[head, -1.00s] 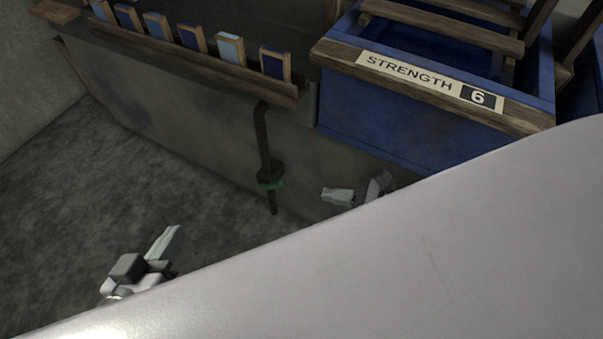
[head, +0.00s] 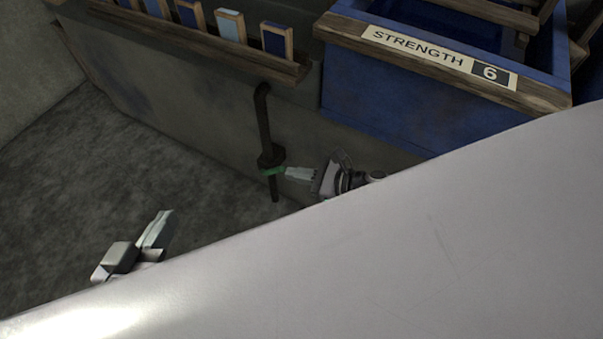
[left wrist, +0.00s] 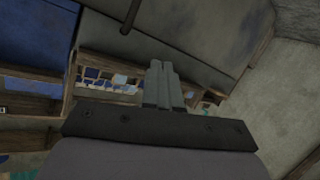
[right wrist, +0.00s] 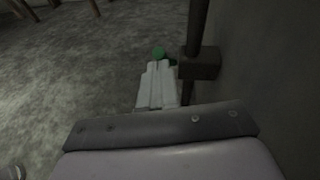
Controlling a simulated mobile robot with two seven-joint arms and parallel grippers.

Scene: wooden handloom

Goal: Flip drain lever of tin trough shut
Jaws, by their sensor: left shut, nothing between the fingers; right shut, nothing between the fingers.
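A dark drain pipe (head: 262,120) comes down in front of the grey wall below a wooden ledge, with a thick collar (head: 271,156). A small green piece (head: 270,171), apparently the lever, sits just under the collar; it shows as a green knob in the right wrist view (right wrist: 158,53). My right gripper (head: 288,173) is shut and empty, its fingertips at the green piece's right side; I cannot tell whether they touch. My left gripper (head: 165,216) is shut and empty, well left of the pipe. I cannot make out which surface is the tin trough.
A blue box (head: 390,95) labelled STRENGTH 6 stands upper right. Several blue swatches in wooden frames (head: 230,26) stand on the wooden ledge (head: 200,45). The grey floor (head: 100,170) left of the pipe is clear. A pale surface (head: 350,250) covers the lower right.

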